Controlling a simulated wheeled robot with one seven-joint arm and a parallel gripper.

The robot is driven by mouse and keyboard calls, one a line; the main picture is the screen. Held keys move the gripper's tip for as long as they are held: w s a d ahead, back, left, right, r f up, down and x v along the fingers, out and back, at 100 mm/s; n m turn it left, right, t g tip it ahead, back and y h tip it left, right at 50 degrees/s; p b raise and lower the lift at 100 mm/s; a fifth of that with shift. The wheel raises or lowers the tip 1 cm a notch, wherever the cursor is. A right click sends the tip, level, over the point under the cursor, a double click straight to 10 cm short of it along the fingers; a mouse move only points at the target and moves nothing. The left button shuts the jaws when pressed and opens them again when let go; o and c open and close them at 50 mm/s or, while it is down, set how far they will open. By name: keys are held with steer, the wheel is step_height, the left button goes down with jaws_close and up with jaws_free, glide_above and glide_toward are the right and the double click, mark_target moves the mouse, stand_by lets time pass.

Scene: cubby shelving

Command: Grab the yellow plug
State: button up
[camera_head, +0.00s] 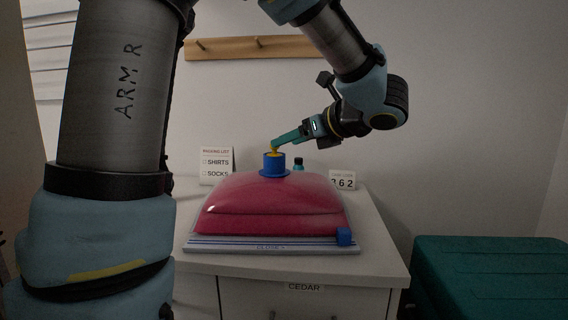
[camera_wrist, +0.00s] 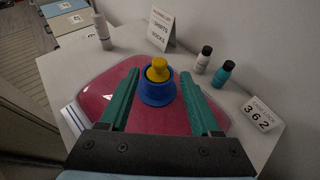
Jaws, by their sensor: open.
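The yellow plug (camera_wrist: 157,70) sits in the blue round collar (camera_wrist: 157,90) on top of the red puffy bag (camera_head: 270,205). My gripper (camera_wrist: 158,88) is open, with one teal finger on each side of the collar and plug in the wrist view. In the head view my gripper (camera_head: 276,143) reaches in from the right at the plug's height. I cannot tell whether a finger touches the plug.
Behind stand a packing-list card (camera_head: 216,165), a number card (camera_head: 342,180) and small bottles (camera_wrist: 223,73). A green chest (camera_head: 490,275) is at right.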

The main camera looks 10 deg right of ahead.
steer(key=p+x, duration=0.1)
steer(key=x, duration=0.8)
steer(key=shift+w+a, duration=0.1)
steer(key=shift+a, duration=0.05)
jaws_close()
stand_by(0.4)
